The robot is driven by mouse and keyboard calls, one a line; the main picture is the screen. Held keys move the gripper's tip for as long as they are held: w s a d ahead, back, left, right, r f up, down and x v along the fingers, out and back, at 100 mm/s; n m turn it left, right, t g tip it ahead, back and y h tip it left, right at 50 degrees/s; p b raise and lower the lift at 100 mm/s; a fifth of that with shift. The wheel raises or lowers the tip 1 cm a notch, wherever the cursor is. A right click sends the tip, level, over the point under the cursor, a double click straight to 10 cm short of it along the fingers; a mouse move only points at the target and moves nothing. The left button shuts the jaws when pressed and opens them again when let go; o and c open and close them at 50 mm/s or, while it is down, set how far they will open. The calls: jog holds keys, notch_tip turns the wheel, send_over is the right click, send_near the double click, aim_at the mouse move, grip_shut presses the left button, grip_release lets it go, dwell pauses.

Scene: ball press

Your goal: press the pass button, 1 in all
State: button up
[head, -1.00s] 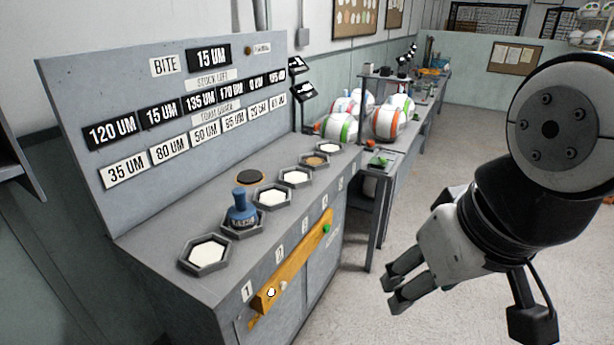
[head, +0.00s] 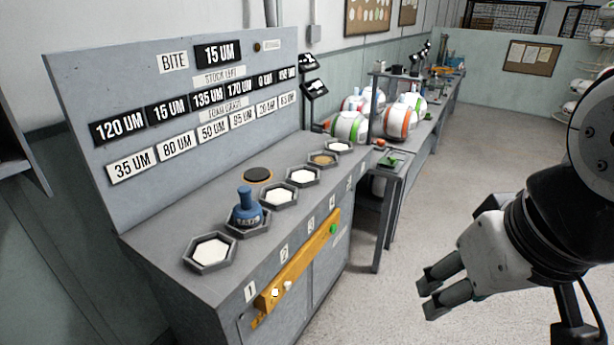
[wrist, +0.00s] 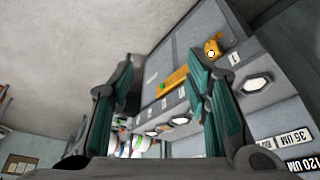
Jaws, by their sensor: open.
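A yellow panel (head: 300,262) runs along the front of the grey bench. It carries a green button (head: 333,229) at its far right end and small white knobs (head: 287,286) at its near left end. I cannot read which one is the pass button. The panel also shows in the wrist view (wrist: 175,80), with the green button (wrist: 162,86) between my fingers. My gripper (head: 427,295) is open and empty, in the air to the right of the bench and apart from the panel. Its two fingers stand apart in the wrist view (wrist: 163,90).
The bench top (head: 200,287) holds several hexagonal trays, a blue stamp-like tool (head: 247,206) in one, and a black round pad (head: 258,175). A board with thickness labels (head: 180,110) stands behind. Balls (head: 397,122) lie on a farther table. The floor right of the bench is clear.

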grip_shut()
dwell(1.1)
